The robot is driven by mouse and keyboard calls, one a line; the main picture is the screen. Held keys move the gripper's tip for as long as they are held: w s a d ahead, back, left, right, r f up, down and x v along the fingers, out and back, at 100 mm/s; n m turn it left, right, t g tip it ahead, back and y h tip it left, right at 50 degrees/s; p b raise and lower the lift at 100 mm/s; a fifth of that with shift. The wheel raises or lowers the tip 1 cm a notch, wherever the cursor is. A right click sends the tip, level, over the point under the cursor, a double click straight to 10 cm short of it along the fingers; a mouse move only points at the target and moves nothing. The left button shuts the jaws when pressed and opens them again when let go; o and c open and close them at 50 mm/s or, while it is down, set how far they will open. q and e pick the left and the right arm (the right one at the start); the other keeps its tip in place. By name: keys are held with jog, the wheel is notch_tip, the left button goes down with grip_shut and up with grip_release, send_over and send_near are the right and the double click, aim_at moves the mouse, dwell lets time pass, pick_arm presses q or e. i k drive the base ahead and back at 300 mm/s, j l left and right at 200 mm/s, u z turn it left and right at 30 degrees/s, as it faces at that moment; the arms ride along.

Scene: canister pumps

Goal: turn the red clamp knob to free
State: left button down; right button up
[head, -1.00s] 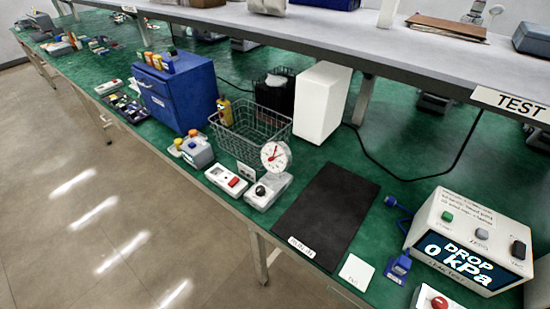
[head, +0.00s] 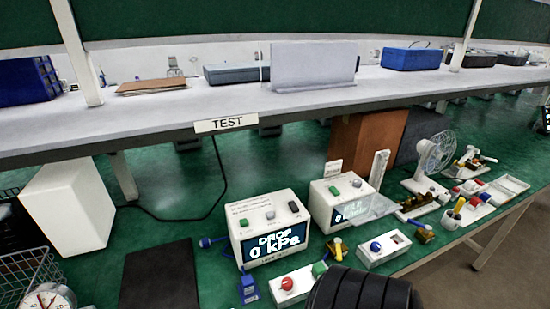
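A red round knob (head: 287,283) sits on a low white box at the front edge of the bench, below the DROP meter. A green part (head: 319,269) stands at the right end of that box. Smaller red parts (head: 457,189) show on devices at the right of the bench. I cannot tell which red part is the clamp knob, nor its setting. Neither of my grippers can be made out in the head view.
The DROP meter (head: 268,231) reads 0 kPa. A second meter (head: 342,201) stands to its right, its text blurred. A fan (head: 434,153) stands further right. A black mat (head: 160,276) lies left. A dark ribbed shape covers the bottom centre.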

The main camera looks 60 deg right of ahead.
aim_at(287, 283)
jog(key=z, duration=2.15)
